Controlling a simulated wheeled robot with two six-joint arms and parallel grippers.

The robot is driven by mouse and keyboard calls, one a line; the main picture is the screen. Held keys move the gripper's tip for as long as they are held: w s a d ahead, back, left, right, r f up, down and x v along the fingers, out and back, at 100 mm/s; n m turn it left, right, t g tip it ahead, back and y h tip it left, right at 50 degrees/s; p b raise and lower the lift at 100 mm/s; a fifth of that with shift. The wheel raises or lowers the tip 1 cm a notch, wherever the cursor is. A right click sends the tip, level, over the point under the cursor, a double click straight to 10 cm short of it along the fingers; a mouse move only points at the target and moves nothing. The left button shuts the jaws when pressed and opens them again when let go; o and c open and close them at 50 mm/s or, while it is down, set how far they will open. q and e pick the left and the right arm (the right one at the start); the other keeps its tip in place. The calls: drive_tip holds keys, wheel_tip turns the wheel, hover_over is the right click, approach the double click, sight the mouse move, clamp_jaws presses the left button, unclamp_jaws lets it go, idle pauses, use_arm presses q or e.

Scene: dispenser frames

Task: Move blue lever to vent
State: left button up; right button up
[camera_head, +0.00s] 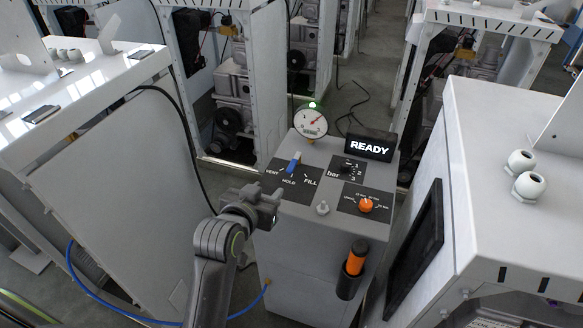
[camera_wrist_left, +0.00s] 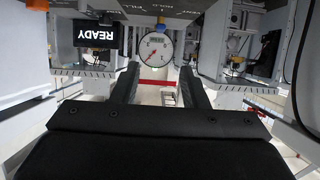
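The blue lever (camera_head: 294,163) stands on the black VENT / HOLD / FILL plate (camera_head: 305,172) on top of the grey console. Its lower end is near the HOLD label, with VENT to the left and FILL to the right. A small blue part, likely the lever, shows at the top edge of the left wrist view (camera_wrist_left: 160,20). My left gripper (camera_head: 272,206) is in front of the console's left side, below and left of the lever, apart from it. In the left wrist view its two fingers (camera_wrist_left: 160,80) are spread with nothing between them. My right gripper is not in view.
The console (camera_head: 300,245) also bears a round gauge (camera_head: 310,123), a lit READY display (camera_head: 369,147), an orange knob (camera_head: 366,205) and a small grey knob (camera_head: 323,208). An orange-handled tool (camera_head: 356,258) sits in a front holder. White cabinets stand on both sides.

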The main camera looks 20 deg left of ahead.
sight(291, 166)
use_arm(q)
drive_tip(key=x, duration=1.6)
drive_tip(key=shift+w+f+p, duration=0.15)
drive_tip(key=shift+f+p, duration=0.05)
drive_tip(key=shift+p, duration=0.1)
clamp_jaws()
